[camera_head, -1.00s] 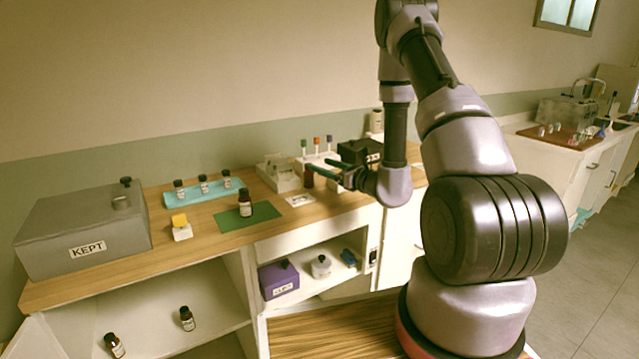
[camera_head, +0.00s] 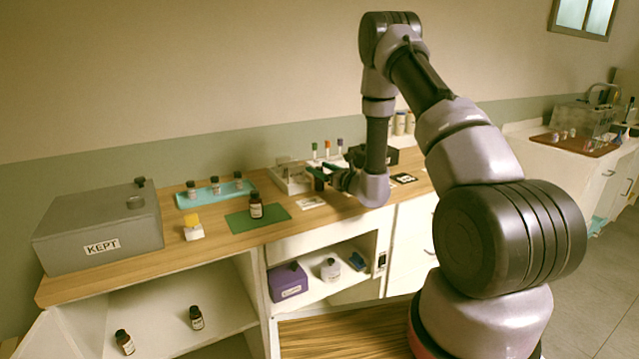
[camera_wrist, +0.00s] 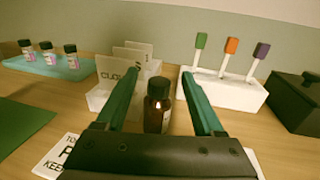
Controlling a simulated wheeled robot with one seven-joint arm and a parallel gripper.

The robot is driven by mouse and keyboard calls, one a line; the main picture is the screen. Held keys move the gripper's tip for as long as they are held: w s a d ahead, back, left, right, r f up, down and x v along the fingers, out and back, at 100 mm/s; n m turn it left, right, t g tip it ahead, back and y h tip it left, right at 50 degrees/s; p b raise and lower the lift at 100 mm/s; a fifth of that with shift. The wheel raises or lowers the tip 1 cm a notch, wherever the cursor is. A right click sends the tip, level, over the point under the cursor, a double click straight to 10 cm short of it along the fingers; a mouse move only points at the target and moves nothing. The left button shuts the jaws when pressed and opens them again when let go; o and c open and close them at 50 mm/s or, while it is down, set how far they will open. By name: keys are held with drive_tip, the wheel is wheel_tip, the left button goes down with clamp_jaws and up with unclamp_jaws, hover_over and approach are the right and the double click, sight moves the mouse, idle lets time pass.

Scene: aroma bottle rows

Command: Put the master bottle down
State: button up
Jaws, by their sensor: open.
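A dark brown bottle with a black cap (camera_wrist: 158,105) stands upright between the fingers of my gripper in the wrist view. My gripper (camera_wrist: 165,80) is open, with one green finger on each side of the bottle and gaps showing. In the head view my gripper (camera_head: 318,175) is low over the bench, just right of the green mat (camera_head: 238,222), and mostly hides this bottle. Another brown bottle with a white label (camera_head: 256,206) stands on the green mat. No label shows on the bottle between my fingers; I cannot tell which is the master.
A teal tray (camera_head: 185,202) holds several small bottles. A white rack (camera_wrist: 225,95) with green, orange and purple-topped sticks stands behind my gripper, beside a black box (camera_wrist: 298,103). A white "CLO…" holder (camera_wrist: 100,98) is close left. A printed card (camera_wrist: 55,160) lies below. A grey KEPT box (camera_head: 95,235) stands left.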

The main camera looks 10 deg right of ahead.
drive_tip(key=shift+w+a, duration=0.15)
drive_tip(key=shift+w, duration=0.05)
clamp_jaws()
drive_tip(key=shift+r, duration=0.1)
